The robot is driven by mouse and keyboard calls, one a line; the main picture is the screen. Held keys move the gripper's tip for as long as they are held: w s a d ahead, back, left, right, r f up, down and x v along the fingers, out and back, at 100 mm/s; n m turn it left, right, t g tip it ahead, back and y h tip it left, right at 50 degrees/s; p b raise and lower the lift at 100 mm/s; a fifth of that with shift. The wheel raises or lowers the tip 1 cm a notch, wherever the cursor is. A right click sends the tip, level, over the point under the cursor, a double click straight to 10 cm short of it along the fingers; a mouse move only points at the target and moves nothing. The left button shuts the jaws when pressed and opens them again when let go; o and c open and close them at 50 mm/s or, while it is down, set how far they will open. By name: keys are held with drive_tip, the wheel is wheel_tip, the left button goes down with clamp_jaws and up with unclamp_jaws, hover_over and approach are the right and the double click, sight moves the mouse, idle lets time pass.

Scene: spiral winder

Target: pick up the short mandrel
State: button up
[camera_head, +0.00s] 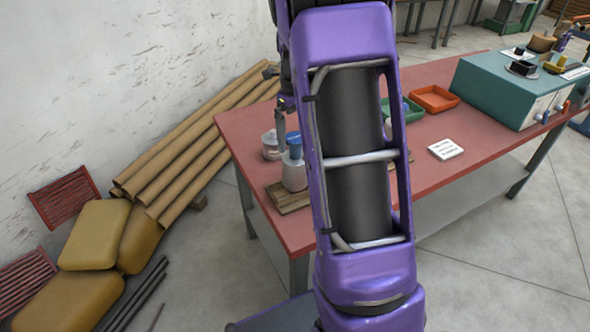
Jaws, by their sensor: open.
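I cannot pick out the short mandrel for sure in the head view; it may be hidden behind my purple arm, which covers the middle of the picture. Part of my gripper (281,126) shows as a dark grey piece at the left edge of the arm. It is above the left part of the red table (440,85), near the jars. The rest of the gripper is hidden, and I see nothing held in the part that shows.
An orange tray (434,99), green tray (411,112), white slotted block (445,149) and teal machine (510,90) are rightward. Cardboard tubes (190,150) lean left.

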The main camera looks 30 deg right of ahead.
sight(295, 157)
wheel_tip(295, 157, down, 7)
drive_tip(key=shift+s+f, duration=0.1)
drive_tip(key=shift+f, duration=0.05)
idle(0.4)
drive_tip(key=shift+a, duration=0.1)
drive_tip(key=shift+c, duration=0.2)
clamp_jaws()
drive_tip(key=shift+r+p, duration=0.7)
drive_tip(key=shift+r, duration=6.9)
